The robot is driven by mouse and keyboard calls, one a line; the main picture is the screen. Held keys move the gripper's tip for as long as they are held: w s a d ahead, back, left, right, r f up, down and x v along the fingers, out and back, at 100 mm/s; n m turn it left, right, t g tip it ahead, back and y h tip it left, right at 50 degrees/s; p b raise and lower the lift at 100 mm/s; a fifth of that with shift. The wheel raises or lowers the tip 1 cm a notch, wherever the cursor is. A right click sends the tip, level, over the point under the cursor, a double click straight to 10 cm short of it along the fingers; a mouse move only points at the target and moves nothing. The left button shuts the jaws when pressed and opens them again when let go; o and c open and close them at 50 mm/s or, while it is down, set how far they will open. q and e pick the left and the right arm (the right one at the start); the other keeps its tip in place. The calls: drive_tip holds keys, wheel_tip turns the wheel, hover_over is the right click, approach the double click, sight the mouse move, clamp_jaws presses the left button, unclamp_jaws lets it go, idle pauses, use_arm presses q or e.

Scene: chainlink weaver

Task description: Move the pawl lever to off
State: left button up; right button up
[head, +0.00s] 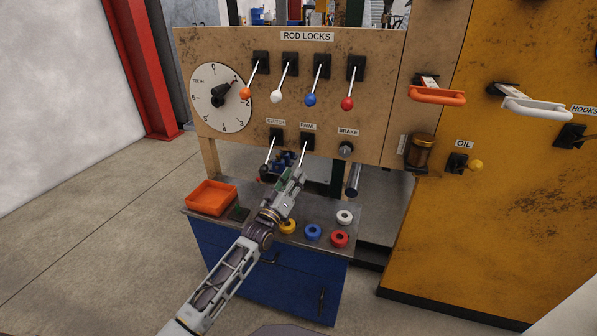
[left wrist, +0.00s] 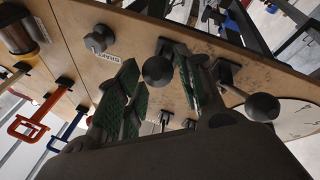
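The pawl lever (head: 303,152) is a thin pale rod below the PAWL label on the wooden panel, slanting down toward me. Its lower end is hidden behind my left gripper (head: 292,175) in the head view. In the left wrist view its dark round knob (left wrist: 157,71) sits between the two green-padded fingers of the left gripper (left wrist: 156,58). The fingers are apart, one on each side of the knob; I cannot tell whether either touches it. The clutch lever (head: 269,153) hangs just left, and its dark knob (left wrist: 262,107) is outside the fingers. My right gripper is not in view.
The brake knob (head: 346,149) is right of the pawl lever. Several coloured rod lock levers hang above, near a dial (head: 221,97). Below is a blue cabinet (head: 240,262) with an orange tray (head: 212,197) and coloured rings on top. Open floor lies left.

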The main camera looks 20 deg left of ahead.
sight(301, 160)
use_arm(q)
drive_tip(key=shift+b+x, duration=0.35)
drive_tip(key=shift+x, duration=1.5)
